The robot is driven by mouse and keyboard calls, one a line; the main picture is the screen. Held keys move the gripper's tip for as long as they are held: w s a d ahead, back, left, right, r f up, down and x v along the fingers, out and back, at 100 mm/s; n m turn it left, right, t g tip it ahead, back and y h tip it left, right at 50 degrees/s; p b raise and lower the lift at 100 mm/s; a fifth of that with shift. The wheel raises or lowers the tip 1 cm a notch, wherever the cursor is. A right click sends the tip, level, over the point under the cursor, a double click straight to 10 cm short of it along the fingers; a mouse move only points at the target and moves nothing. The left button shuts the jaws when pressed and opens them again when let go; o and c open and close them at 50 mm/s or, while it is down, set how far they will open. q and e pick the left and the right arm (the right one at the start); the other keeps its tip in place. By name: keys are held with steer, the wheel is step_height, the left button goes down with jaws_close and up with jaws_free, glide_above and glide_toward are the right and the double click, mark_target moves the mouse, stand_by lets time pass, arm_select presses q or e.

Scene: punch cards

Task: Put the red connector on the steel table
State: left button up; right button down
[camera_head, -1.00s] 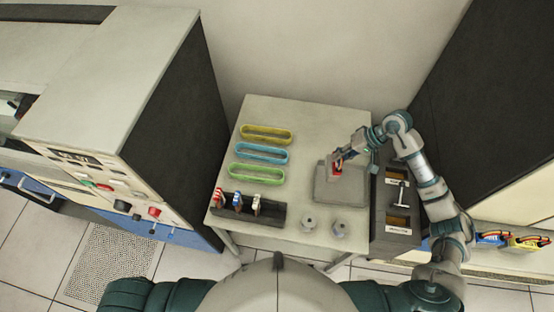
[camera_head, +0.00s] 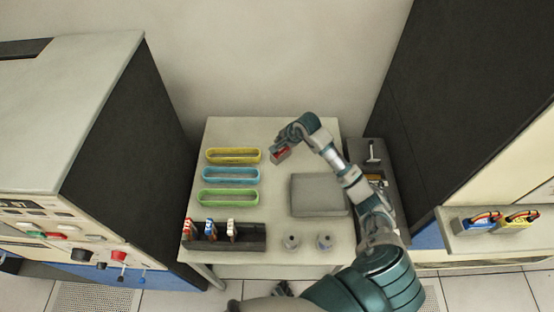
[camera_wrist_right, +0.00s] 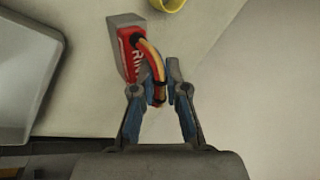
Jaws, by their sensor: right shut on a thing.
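The red connector (camera_head: 281,154) is a red block with a grey end and looped red and yellow wires. My right gripper (camera_head: 284,146) is shut on it, over the back part of the steel table (camera_head: 240,132), between the yellow tray and the grey tray. In the right wrist view the red connector (camera_wrist_right: 129,52) sticks out past the fingertips of the right gripper (camera_wrist_right: 159,92), which grip it by its wires. Whether its grey end touches the tabletop cannot be told. My left gripper is not in view.
Yellow (camera_head: 233,156), blue (camera_head: 230,175) and green (camera_head: 228,198) oval trays stand on the table's left side. A grey tray (camera_head: 320,196) lies at right. A dark rack (camera_head: 252,239) with several connectors and two grey knobs (camera_head: 291,241) stand in front. Dark cabinets flank the table.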

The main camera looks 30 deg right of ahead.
mark_target(281, 150)
steer(key=shift+a+f, duration=0.2)
steer(key=shift+f, duration=0.65)
step_height(281, 150, down, 4)
steer(key=shift+r, duration=0.15)
steer(key=c, duration=1.2)
jaws_free()
steer(key=shift+d, duration=0.1)
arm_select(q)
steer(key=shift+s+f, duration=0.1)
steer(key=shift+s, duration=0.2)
arm_select(e)
steer(key=shift+s+r, duration=0.3)
steer(key=shift+r, duration=0.1)
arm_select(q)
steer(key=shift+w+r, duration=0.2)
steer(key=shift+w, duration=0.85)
arm_select(e)
steer(key=v, duration=1.1)
